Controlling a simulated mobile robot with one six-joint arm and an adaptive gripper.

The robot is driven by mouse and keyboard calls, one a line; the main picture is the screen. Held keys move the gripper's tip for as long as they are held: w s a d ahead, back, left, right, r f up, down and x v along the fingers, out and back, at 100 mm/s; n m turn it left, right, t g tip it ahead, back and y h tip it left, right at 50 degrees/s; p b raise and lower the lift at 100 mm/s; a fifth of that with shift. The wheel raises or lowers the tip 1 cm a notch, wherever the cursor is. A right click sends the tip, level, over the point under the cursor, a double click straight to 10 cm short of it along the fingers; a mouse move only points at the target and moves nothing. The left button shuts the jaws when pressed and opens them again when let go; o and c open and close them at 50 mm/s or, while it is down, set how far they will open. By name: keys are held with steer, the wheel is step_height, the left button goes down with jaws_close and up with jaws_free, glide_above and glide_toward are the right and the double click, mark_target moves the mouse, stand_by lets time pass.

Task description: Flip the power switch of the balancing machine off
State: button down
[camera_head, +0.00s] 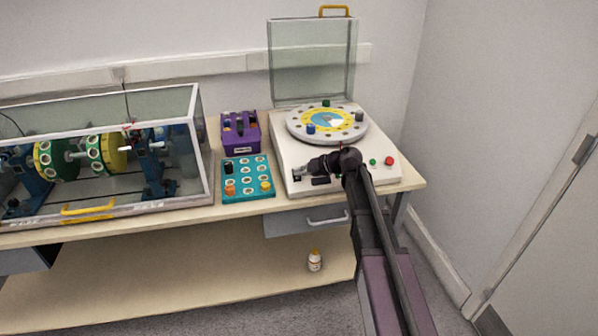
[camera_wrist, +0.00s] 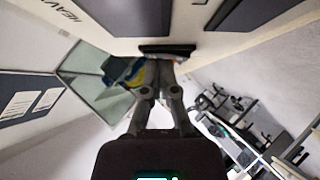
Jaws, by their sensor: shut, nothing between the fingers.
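The balancing machine (camera_head: 291,158) is a white box on the right of the bench, with a round numbered disc (camera_head: 327,123) on top and its clear lid (camera_head: 312,60) raised. A small dark fitting (camera_head: 297,178) at its front left may be the power switch; its position cannot be read. My gripper (camera_head: 296,171) is shut and empty, low over this front left part, apparently close to the fitting. In the wrist view the shut fingertips (camera_wrist: 166,61) are at or just below a black bar (camera_wrist: 167,49); contact cannot be told. My arm hides part of the machine's front.
Green (camera_head: 372,162) and red (camera_head: 389,160) buttons sit at the machine's front right. A teal tray of weights (camera_head: 247,195) and a purple box (camera_head: 240,133) stand to its left. A clear-cased rotor rig (camera_head: 100,150) fills the bench's left. A bottle (camera_head: 315,260) stands below.

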steer(key=shift+s+d+f, duration=0.25)
steer(key=shift+s+f, duration=0.1)
steer(key=shift+s, duration=0.1)
stand_by(0.4)
steer(key=shift+s+r+p, duration=0.35)
steer(key=shift+s+r, duration=0.2)
steer(key=s+p+v, duration=0.1)
steer(key=p+v, duration=0.5)
steer(key=v, duration=0.6)
steer(key=shift+s+a, duration=0.3)
steer(key=shift+a, duration=0.15)
steer(key=shift+w+r, duration=0.1)
steer(key=shift+w+r+t, duration=0.25)
steer(key=shift+r+t, duration=0.05)
steer(key=shift+r, duration=0.1)
steer(key=shift+a, duration=0.1)
